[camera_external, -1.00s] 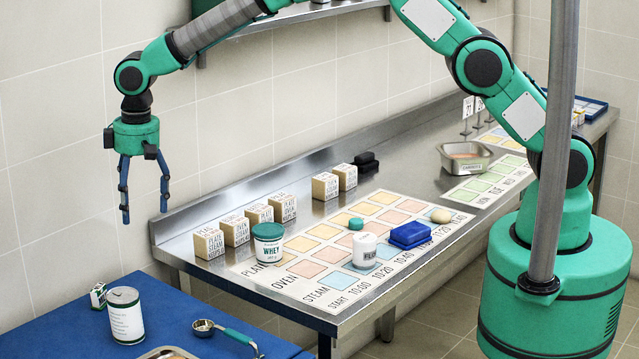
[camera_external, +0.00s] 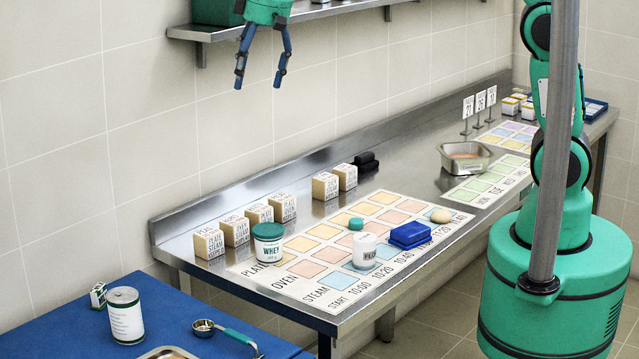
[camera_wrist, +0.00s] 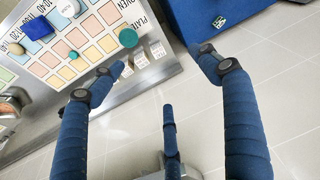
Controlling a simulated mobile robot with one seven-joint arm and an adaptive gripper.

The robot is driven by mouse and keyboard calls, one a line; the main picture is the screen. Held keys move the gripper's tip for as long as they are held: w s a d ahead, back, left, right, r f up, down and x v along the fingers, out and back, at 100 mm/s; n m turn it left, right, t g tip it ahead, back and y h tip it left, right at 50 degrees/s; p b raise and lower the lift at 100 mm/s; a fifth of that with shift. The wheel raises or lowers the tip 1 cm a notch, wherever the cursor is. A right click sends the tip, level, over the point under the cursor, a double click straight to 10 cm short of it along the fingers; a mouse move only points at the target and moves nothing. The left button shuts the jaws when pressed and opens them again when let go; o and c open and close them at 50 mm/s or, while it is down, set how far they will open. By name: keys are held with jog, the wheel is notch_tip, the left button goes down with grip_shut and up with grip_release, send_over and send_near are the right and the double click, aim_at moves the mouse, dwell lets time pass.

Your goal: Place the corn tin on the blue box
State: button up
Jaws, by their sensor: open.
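A white tin with a silver top (camera_external: 125,316) stands upright on the blue table at the lower left. Its label is too small to read, so I cannot tell if it is the corn tin. The blue box (camera_external: 410,235) lies on the printed mat on the steel counter; it also shows in the wrist view (camera_wrist: 37,27). My gripper (camera_external: 258,86) is open and empty, high above the counter's back, with its fingers pointing down. In the wrist view its fingers are spread with nothing between them. The silver-topped tin is not in the wrist view.
A green-lidded WHEY tin (camera_external: 268,245) and a white jar (camera_external: 364,251) stand on the mat. Several lettered blocks (camera_external: 233,231) line its back edge. A steel wall shelf (camera_external: 330,12) is close to my gripper. A measuring spoon (camera_external: 204,326) lies on the blue table.

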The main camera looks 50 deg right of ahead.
jog(key=s+d+r, duration=0.4)
jog(key=s+d, duration=0.3)
jog(key=d, duration=0.1)
jog(key=s+d+m+t, duration=0.1)
jog(key=s+d, duration=0.4)
jog(key=s, duration=0.3)
jog(key=s+d+f+m+t, duration=0.1)
jog(key=s+d, duration=0.5)
jog(key=s, duration=0.3)
jog(key=s+d+t+h, duration=0.1)
jog(key=s+d, duration=0.4)
jog(key=s, duration=0.3)
jog(key=shift+s+d+f+m, duration=0.3)
jog(key=shift+d+f+m, duration=0.05)
jog(key=shift+f+m, duration=0.05)
jog(key=shift+f, duration=0.15)
notch_tip(320, 180, down, 7)
jog(key=b, duration=0.7)
